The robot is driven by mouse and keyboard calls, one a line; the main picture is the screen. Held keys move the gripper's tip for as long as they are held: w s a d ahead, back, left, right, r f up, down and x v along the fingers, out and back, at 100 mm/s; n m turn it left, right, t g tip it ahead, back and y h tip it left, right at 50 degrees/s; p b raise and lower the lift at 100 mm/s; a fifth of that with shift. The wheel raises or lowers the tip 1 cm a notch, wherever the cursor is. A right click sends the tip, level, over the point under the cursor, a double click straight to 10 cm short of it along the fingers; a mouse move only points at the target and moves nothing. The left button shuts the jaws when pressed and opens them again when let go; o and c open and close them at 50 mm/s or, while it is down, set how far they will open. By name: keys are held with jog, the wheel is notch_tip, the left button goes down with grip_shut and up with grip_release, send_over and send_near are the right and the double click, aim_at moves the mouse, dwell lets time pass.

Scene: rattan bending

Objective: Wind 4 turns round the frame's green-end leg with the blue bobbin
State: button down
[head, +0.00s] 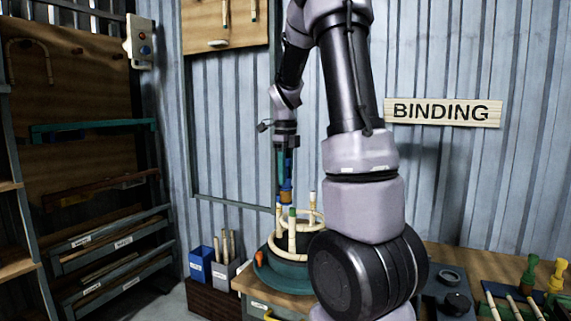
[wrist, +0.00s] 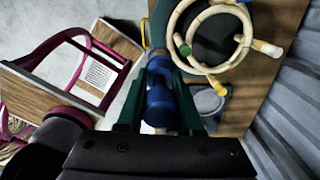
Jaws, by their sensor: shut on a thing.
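My gripper (head: 285,168) is shut on the blue bobbin (head: 286,190) and points down above the rattan frame (head: 298,237). In the wrist view the bobbin (wrist: 160,102) sits between the two dark green jaws. The frame is a pale ring with upright legs, standing on a round dark green base. Its green-end leg (head: 292,228) stands at the front, below the bobbin and apart from it. Another leg has a blue end (head: 278,203) and one has a whitish end (head: 312,200). In the wrist view a green end (wrist: 184,50) shows right of the bobbin. I cannot make out binding on the green-end leg.
The frame's base (head: 280,270) stands on a wooden bench. Blue and grey bins (head: 202,262) stand to its left. Trays, a dark knob (head: 457,303) and coloured pegs lie right. A magenta-framed chair-like item (wrist: 95,60) shows in the wrist view. A corrugated wall stands behind.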

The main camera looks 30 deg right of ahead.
aim_at(285, 204)
jog(key=shift+f, duration=4.95)
jog(key=shift+s+d, duration=0.45)
jog(key=shift+d, duration=0.2)
jog(key=w+d, duration=0.2)
jog(key=d, duration=0.6)
jog(key=w+a, duration=0.1)
jog(key=w, duration=0.5)
jog(key=a, duration=0.7)
jog(key=shift+s+a, duration=0.2)
jog(key=shift+s, duration=0.95)
jog(key=shift+s+a, duration=0.25)
jog(key=shift+s, duration=0.95)
jog(key=shift+s+a, duration=0.2)
jog(key=shift+s, duration=0.95)
